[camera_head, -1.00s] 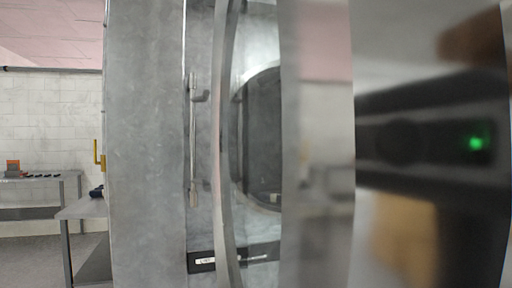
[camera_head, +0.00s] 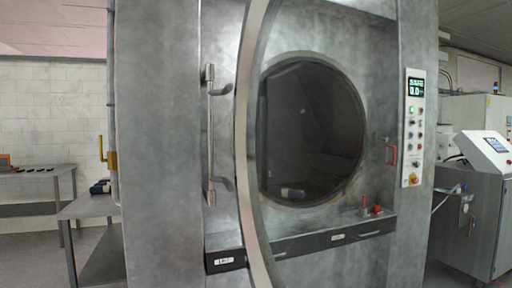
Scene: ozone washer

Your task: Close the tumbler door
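The tumbler door (camera_head: 246,120) stands open and shows nearly edge-on as a tall curved metal rim in front of the washer. The round drum opening (camera_head: 315,130) behind it is dark and uncovered over most of its width. The door's rim overlaps the opening's left side. A vertical bar handle (camera_head: 211,140) with two curved brackets is just left of the rim; I cannot tell whether it belongs to the door. My gripper is not in view.
A control panel (camera_head: 413,128) is right of the opening, with a red handle (camera_head: 392,152) beside it. Labelled drawers (camera_head: 338,238) run below. A low table (camera_head: 88,208) stands left. A grey machine (camera_head: 478,210) stands right.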

